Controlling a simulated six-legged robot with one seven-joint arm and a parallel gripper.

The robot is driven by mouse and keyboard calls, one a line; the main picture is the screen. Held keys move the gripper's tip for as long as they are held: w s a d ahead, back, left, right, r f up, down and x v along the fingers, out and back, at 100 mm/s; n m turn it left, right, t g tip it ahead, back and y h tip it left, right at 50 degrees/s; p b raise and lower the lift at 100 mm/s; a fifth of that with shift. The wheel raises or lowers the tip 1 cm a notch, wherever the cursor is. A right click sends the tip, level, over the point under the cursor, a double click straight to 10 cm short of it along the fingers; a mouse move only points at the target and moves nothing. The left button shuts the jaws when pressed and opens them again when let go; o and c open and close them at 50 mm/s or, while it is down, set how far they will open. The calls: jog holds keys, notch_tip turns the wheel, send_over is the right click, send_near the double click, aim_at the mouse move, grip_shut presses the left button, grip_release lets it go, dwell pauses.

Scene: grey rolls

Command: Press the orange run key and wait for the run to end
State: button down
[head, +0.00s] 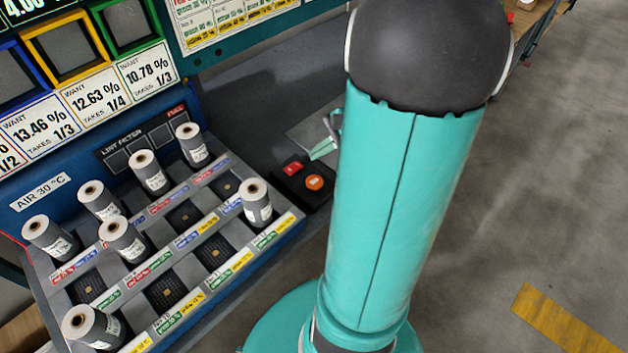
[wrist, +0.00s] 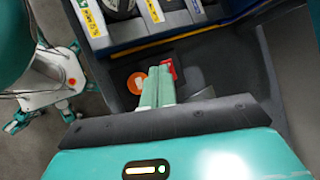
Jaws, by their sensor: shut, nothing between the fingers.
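The orange run key (head: 314,182) is a round button on a dark box, beside a red key (head: 292,168). In the wrist view the orange key (wrist: 137,82) shows left of my fingertips, and the red key (wrist: 167,71) shows partly behind them. My gripper (head: 318,153) is shut and empty, its pale green fingers just beyond the box in the head view. The fingers also show in the wrist view (wrist: 158,74), pointing at the box between the two keys. I see no contact with the orange key. My arm hides part of the gripper in the head view.
A blue-edged rack (head: 215,257) left of the box holds several grey rolls (head: 150,172) and some empty dark slots. A lint meter (head: 140,140) and an "AIR 30 °C" label (head: 40,192) are behind it. Panels with percentages stand at the back.

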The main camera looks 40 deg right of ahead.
aim_at(319, 181)
jog(key=shift+f, duration=3.6)
jog(key=shift+f, duration=0.4)
jog(key=shift+f, duration=0.6)
jog(key=shift+r, duration=1.05)
jog(key=shift+r, duration=2.5)
jog(key=shift+a, duration=0.1)
